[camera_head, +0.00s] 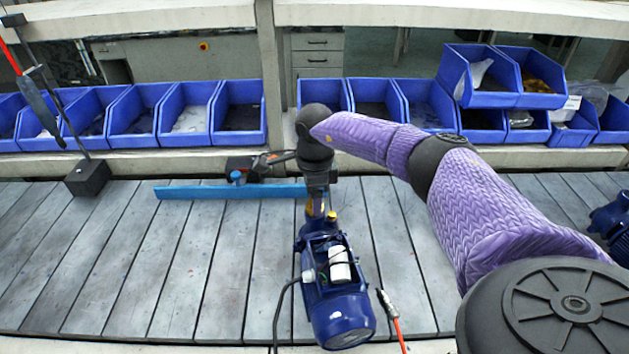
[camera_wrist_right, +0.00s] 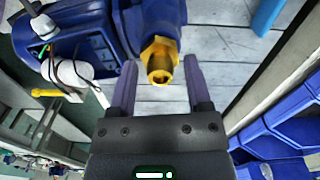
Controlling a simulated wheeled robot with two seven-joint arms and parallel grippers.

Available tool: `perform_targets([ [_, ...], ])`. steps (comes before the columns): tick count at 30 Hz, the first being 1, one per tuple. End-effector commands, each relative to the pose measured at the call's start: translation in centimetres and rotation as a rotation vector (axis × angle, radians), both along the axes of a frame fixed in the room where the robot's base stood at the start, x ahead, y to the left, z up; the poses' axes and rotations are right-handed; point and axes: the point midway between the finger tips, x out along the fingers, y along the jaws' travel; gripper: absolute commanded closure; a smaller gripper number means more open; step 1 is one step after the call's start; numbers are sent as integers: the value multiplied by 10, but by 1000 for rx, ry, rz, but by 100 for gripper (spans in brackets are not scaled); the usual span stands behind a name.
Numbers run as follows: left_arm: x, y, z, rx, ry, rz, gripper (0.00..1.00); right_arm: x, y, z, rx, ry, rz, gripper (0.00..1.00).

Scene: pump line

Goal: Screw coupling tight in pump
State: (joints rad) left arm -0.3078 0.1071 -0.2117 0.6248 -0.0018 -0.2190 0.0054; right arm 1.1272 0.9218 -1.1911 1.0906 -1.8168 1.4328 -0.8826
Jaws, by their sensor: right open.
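The blue pump (camera_head: 338,310) lies on the grey slatted bench, with its side box open and wires and a white cylinder showing. It also fills the upper left of the right wrist view (camera_wrist_right: 88,22). A brass hex coupling (camera_wrist_right: 160,52) sticks out of the pump, its open end facing my wrist camera. My right gripper (camera_head: 317,207) is above the pump's far end in the head view. In the wrist view its two fingers (camera_wrist_right: 160,62) are apart, one on each side of the coupling, with visible gaps. How far the coupling is threaded in cannot be seen. My left gripper is not in view.
A blue bar (camera_head: 215,191) lies on the bench left of my right gripper, with a dark tool (camera_head: 240,166) behind it. A red-cabled tool (camera_head: 391,308) lies right of the pump. Blue bins (camera_head: 238,118) line the back. The left bench is mostly clear.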

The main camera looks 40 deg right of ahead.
Motion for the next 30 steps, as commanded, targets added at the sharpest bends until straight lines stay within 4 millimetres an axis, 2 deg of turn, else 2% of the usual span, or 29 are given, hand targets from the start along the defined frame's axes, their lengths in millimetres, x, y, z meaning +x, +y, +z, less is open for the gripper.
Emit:
perform_targets([
  [2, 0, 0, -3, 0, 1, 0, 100, 0, 0, -1, 0, 0, 52, 37],
  [8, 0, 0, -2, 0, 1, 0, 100, 0, 0, 0, 0, 0, 61, 37],
  [13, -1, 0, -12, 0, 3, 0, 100, 0, 0, -2, 1, 1, 322, 37],
  [20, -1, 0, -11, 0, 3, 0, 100, 0, 0, 0, 0, 0, 353, 37],
  [26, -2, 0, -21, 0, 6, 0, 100, 0, 0, -2, 0, -1, 630, 37],
  [30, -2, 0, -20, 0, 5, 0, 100, 0, 0, 0, 0, 0, 654, 37],
])
